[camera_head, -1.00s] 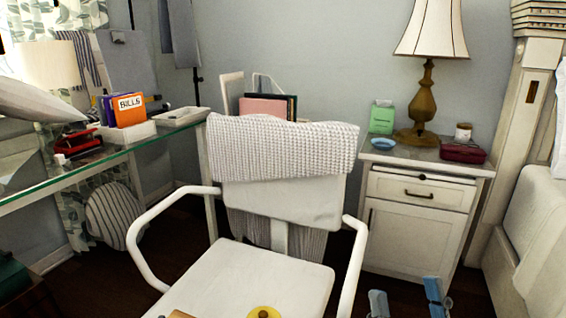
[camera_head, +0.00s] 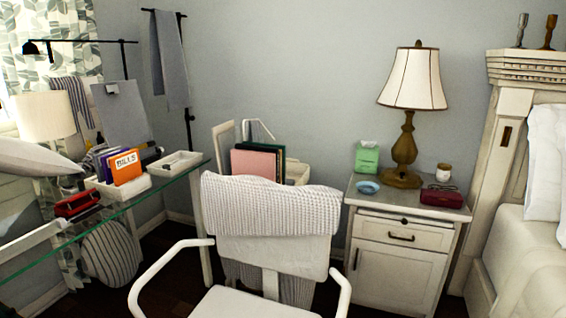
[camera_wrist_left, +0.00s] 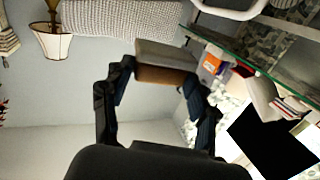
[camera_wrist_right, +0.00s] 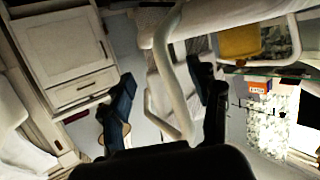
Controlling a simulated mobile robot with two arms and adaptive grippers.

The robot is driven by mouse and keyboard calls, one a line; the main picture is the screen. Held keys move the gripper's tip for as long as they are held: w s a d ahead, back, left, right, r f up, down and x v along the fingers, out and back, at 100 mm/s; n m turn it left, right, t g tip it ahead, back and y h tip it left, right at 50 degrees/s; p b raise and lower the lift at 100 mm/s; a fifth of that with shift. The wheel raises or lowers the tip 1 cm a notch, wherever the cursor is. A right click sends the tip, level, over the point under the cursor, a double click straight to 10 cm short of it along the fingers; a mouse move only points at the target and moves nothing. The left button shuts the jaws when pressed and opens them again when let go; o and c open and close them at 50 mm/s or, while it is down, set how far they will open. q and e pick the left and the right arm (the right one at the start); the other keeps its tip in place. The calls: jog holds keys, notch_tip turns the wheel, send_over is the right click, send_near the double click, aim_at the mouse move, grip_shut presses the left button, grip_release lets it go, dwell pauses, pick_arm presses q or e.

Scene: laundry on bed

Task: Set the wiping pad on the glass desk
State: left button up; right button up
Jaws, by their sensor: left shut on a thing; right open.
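The wiping pad (camera_wrist_left: 165,72), a block with a grey face and a brown face, is between the fingers of my left gripper (camera_wrist_left: 157,80) in the left wrist view. That gripper is shut on it. The glass desk (camera_head: 140,199) runs along the left of the head view, its green edge facing the chair. In the left wrist view the glass desk (camera_wrist_left: 231,56) lies beyond the pad, to the right. My right gripper (camera_wrist_right: 162,72) is open and empty in the right wrist view. Neither gripper shows in the head view.
The white chair (camera_head: 270,255) with a knit throw (camera_head: 270,205) stands right of the desk. The desk carries a bills folder (camera_head: 125,166), a white tray (camera_head: 175,164) and a red item (camera_head: 77,204). A nightstand (camera_head: 400,255) with a lamp (camera_head: 405,150) stands at the right.

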jog(key=s+d+f+g+h+p, duration=0.1)
jog(key=s+d+f+g+p, duration=0.1)
jog(key=s+f+g+p, duration=0.35)
jog(key=s+d+f+g+h+p, duration=0.1)
jog(key=s+d+f+g+p, duration=0.15)
jog(key=s+f, duration=0.55)
pick_arm(q)
jog(key=s+r+p, duration=0.4)
jog(key=r+p, duration=0.2)
jog(key=r, duration=0.9)
jog(key=shift+r, duration=0.15)
pick_arm(e)
jog(key=s+d+f+g, duration=0.1)
jog(key=s+d+g, duration=0.1)
jog(key=s, duration=0.9)
jog(key=s+d+g+h, duration=0.1)
jog(key=s+d+g, duration=0.2)
jog(key=s, duration=0.8)
jog(key=shift+s+d+f+m+h, duration=0.25)
jog(key=shift+d+f+m+h, duration=0.1)
jog(key=shift+d, duration=0.1)
